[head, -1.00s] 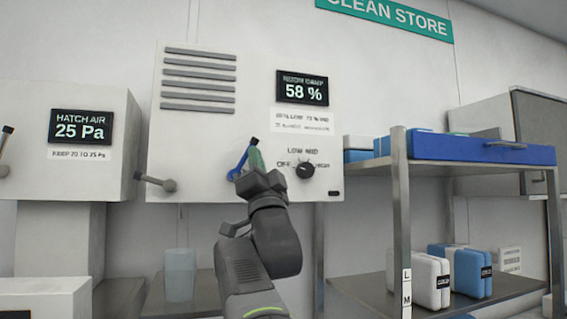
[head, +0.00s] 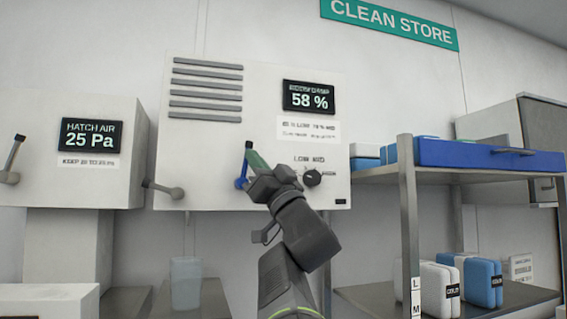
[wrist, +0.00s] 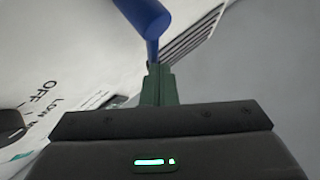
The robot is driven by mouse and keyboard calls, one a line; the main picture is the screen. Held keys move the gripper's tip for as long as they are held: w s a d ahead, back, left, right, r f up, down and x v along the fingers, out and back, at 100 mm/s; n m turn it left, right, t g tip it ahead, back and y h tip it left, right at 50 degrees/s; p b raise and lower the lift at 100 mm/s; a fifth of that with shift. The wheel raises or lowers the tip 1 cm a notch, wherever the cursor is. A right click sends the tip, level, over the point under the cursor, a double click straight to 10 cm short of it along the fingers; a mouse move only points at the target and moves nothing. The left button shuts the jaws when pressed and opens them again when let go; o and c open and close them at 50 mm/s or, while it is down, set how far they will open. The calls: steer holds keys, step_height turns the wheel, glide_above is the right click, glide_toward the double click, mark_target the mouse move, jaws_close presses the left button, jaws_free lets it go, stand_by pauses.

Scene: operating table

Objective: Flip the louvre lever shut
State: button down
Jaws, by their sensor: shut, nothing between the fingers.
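The blue lever (head: 241,181) is on the front of the white humidity cabinet, below the grey louvre slats (head: 206,91). It stands nearly upright, leaning slightly right, with a dark tip at its top. My gripper (head: 256,160) is at its right side, with its green fingers shut and empty, partly covering the lever. In the wrist view, the shut fingers (wrist: 158,84) meet or overlap the thin blue shaft, and the thick blue end of the lever (wrist: 143,14) is beyond them. Whether they touch it I cannot tell for sure.
A dial (head: 312,178) is right of my gripper, under a 58 % display (head: 308,96). A grey knobbed lever (head: 165,189) sticks out at the cabinet's lower left. The hatch air box (head: 85,175) is at left. A metal shelf with a blue tray (head: 475,154) stands at right.

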steer(key=n+g+p, duration=0.1)
steer(key=n+g, duration=0.1)
steer(key=n, duration=0.1)
steer(key=a+n+g+p, duration=0.1)
steer(key=n+g+p, duration=0.1)
steer(key=n+g, duration=0.1)
steer(key=s+a+n+g+p, duration=0.1)
steer(key=n+g, duration=0.2)
steer(key=shift+a+r, duration=0.25)
steer(key=shift+p, duration=0.35)
